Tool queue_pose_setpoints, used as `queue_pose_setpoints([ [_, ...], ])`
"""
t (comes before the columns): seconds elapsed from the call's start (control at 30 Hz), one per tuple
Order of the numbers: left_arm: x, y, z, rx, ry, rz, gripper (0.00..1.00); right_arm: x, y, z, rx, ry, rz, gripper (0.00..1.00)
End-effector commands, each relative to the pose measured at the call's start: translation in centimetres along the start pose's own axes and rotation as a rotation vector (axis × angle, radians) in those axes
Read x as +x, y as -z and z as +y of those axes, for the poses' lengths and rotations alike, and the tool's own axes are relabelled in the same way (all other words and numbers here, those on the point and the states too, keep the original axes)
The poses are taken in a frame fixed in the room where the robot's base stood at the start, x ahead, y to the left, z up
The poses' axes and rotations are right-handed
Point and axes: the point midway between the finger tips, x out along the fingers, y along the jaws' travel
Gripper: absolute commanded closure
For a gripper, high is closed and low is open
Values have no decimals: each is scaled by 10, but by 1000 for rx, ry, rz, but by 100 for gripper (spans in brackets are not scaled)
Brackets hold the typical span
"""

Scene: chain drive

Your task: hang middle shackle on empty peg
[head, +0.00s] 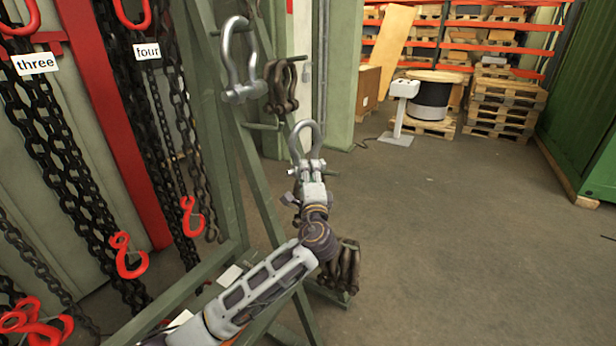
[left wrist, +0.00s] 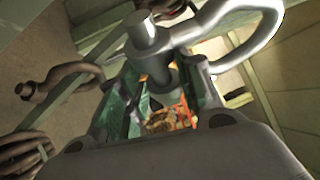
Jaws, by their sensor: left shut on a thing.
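My left gripper (head: 313,172) is shut on a silver shackle (head: 303,133), its bow pointing up above the fingers. In the left wrist view the gripper (left wrist: 160,100) closes around the shackle's pin end, and the shackle's bow (left wrist: 268,22) curves off to the upper right. A bare green peg (head: 263,126) sticks out of the rack's frame, left of the held shackle in the head view. Higher up, a large silver shackle (head: 238,72) and a rusty brown shackle (head: 281,88) hang on the rack. My right gripper is out of view.
The green A-shaped rack (head: 257,170) stands beside my left arm. Several brown shackles (head: 346,268) hang low behind my wrist. Black chains (head: 55,150) with red hooks (head: 128,258) hang at left. Open floor (head: 450,220) lies to the right.

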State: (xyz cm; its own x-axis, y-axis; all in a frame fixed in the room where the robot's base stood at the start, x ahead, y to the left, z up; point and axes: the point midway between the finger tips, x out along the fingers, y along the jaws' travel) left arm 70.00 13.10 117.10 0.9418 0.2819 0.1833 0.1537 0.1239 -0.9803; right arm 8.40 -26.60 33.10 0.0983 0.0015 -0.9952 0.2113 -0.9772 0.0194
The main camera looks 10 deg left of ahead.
Motion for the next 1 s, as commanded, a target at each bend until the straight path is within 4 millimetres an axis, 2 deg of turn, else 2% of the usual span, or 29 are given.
queue_pose_setpoints([
  [0.27,1,-1,-4,-3,6,-1,100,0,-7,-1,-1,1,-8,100],
  [0.67,4,-5,-2,-3,5,-1,100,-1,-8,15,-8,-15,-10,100],
  [1.0,10,-14,1,-2,6,-2,100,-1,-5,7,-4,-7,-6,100],
])
